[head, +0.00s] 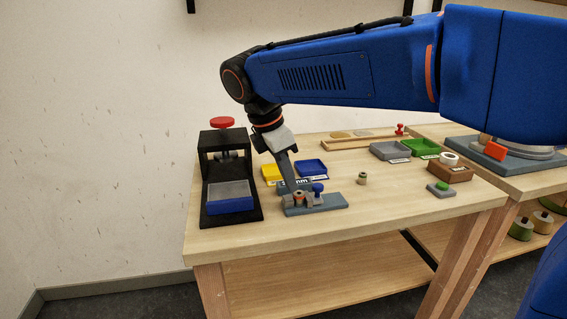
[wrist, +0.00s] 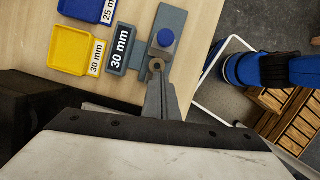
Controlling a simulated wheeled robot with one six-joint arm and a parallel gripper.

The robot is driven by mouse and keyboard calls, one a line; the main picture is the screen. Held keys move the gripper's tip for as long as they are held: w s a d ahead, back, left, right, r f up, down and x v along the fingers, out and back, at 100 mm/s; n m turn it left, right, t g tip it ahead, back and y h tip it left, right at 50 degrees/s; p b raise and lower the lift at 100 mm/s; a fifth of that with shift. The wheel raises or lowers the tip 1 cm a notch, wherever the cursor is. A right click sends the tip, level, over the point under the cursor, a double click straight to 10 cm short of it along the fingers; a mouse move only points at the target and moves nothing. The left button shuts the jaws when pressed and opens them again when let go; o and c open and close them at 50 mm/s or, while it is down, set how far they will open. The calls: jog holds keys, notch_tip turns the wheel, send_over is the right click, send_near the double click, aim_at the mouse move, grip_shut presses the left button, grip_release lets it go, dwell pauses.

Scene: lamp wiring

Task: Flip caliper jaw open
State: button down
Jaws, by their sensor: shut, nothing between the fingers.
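The caliper gauge is a grey-blue flat fixture (head: 328,204) near the front of the table, with a blue round knob (head: 318,188) on top. In the wrist view the fixture (wrist: 171,20) runs up from the fingertips, with the blue knob (wrist: 165,38) on it. A small brownish ring-shaped piece (wrist: 156,65) lies right at the fingertips. My gripper (head: 294,190) points down over the left part of the fixture, its fingers together and empty. In the wrist view my gripper (wrist: 158,80) covers the near end of the fixture. I cannot tell whether it touches the jaw.
A black press (head: 210,140) with a red knob stands left. A small spool (head: 361,179) and a green button (head: 442,187) are right.

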aim_at(321, 185)
jog(key=shift+w+d+f, duration=0.2)
jog(key=shift+w+d, duration=0.1)
jog(key=shift+d, duration=0.3)
jog(key=shift+w+d+f, duration=0.15)
jog(key=shift+w+d, duration=0.15)
jog(key=shift+d, duration=0.35)
jog(key=shift+w+d+f, duration=0.2)
jog(key=shift+w+d, duration=0.1)
jog(key=shift+d, duration=0.3)
jog(key=shift+w+d, duration=0.25)
jog(key=shift+d, duration=0.6)
jog(key=shift+w+d, duration=0.2)
jog(key=shift+d, duration=0.65)
jog(key=a, duration=0.1)
jog(key=s+a, duration=0.1)
jog(key=a, duration=0.2)
jog(key=shift+s+r, duration=0.35)
jog(key=v, duration=1)
